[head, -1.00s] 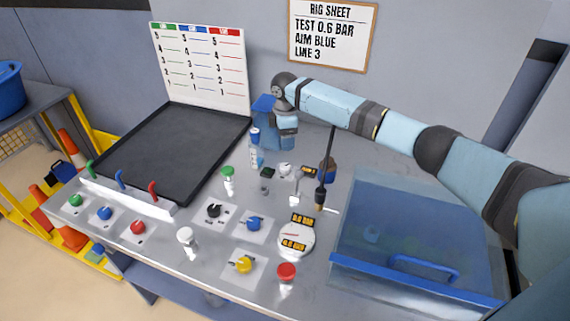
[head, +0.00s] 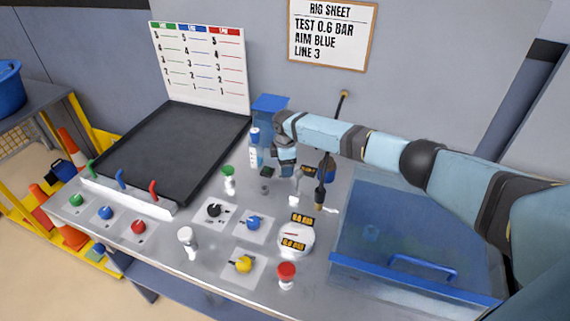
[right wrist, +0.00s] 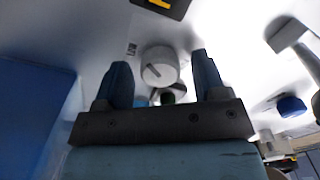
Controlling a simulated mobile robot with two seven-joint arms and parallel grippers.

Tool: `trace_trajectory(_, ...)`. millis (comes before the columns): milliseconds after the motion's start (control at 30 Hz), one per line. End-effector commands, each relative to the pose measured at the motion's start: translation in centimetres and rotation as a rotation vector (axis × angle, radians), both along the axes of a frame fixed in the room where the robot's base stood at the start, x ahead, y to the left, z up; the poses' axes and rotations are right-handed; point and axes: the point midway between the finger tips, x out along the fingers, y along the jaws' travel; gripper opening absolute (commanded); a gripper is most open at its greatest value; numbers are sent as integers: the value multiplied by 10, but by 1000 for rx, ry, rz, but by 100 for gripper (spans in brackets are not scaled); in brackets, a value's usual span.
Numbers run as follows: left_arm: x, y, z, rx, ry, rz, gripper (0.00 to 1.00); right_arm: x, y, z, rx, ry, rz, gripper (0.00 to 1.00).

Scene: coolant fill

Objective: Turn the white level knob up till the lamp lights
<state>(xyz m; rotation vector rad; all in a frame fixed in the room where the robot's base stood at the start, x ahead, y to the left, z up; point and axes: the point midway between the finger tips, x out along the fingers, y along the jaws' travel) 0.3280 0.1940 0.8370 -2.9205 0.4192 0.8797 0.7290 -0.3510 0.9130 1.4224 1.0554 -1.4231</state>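The white level knob (right wrist: 158,66) is a round grey-white knob with a dark pointer line, seen in the right wrist view. In the head view my right gripper hides it. My right gripper (head: 285,172) points down at the back of the bench. In the right wrist view its two dark fingers (right wrist: 160,75) are apart, one on each side of the knob. I see a gap on both sides, so it is not gripped. I cannot make out the lamp or whether it is lit. My left gripper is not in view.
A white-and-blue bottle (head: 254,150) and a blue container (head: 268,125) stand left of my gripper. A dark-handled tool (head: 321,185) stands to the right, beside a blue clear-lidded box (head: 400,262). A gauge (head: 295,240) and a blue knob (head: 253,223) lie in front.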

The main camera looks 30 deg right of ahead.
Motion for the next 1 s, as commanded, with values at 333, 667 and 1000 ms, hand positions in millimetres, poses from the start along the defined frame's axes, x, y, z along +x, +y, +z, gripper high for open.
trace_trajectory(333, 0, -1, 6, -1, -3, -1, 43, 0, 1, 2, 0, 1, -22, 16)
trace_trajectory(667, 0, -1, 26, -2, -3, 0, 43, 0, 1, 1, 1, 0, -276, 17)
trace_trajectory(1000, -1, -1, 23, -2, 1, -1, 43, 0, 1, 1, 1, -1, -279, 61)
